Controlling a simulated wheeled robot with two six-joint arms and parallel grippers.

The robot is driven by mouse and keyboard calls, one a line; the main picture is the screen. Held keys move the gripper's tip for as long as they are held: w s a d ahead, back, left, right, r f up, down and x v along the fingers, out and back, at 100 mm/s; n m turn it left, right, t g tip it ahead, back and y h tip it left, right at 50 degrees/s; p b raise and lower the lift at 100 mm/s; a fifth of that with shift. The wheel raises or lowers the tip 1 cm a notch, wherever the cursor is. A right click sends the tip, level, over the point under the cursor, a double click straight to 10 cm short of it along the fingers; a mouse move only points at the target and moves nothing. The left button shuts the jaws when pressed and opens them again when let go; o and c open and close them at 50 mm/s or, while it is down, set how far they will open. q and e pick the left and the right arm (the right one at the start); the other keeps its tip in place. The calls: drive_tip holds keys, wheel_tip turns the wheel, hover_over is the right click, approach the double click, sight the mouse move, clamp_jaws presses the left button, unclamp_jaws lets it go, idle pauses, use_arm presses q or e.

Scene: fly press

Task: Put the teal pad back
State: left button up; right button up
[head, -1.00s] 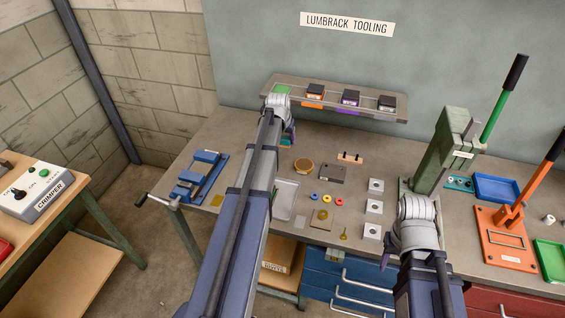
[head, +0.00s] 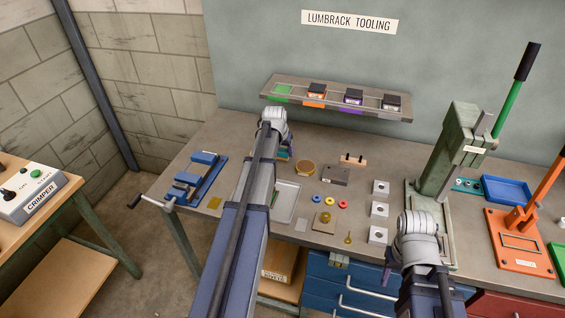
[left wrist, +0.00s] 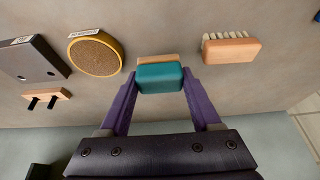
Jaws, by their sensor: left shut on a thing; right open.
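The teal pad (left wrist: 160,77) is between the purple fingers of my left gripper (left wrist: 161,88) in the left wrist view. The gripper is shut on it. A tan strip (left wrist: 157,58) shows along the pad's far edge; I cannot tell whether it is part of the pad. In the head view my left wrist mostly hides the pad, and its height over the bench is unclear. My right gripper (head: 387,275) is open over the bench's front edge, mostly hidden by its own wrist.
The wall shelf (head: 335,103) has a green-marked spot (head: 282,90) at its left end, bare of any block, beside several dark blocks. A wooden brush (left wrist: 231,50) and a round yellow tin (left wrist: 95,54) flank the pad. A green press (head: 455,150) stands right.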

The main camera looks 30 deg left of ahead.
sight(282, 156)
use_arm(q)
drive_tip(key=shift+f+b, duration=1.95)
drive_tip(key=shift+r, duration=0.15)
drive_tip(key=o, duration=1.2)
drive_tip(key=shift+r+p, duration=0.1)
drive_tip(key=shift+p, duration=0.2)
drive_tip(key=p+v, duration=1)
drive_tip(key=v, duration=0.2)
drive_tip(key=shift+p, duration=0.4)
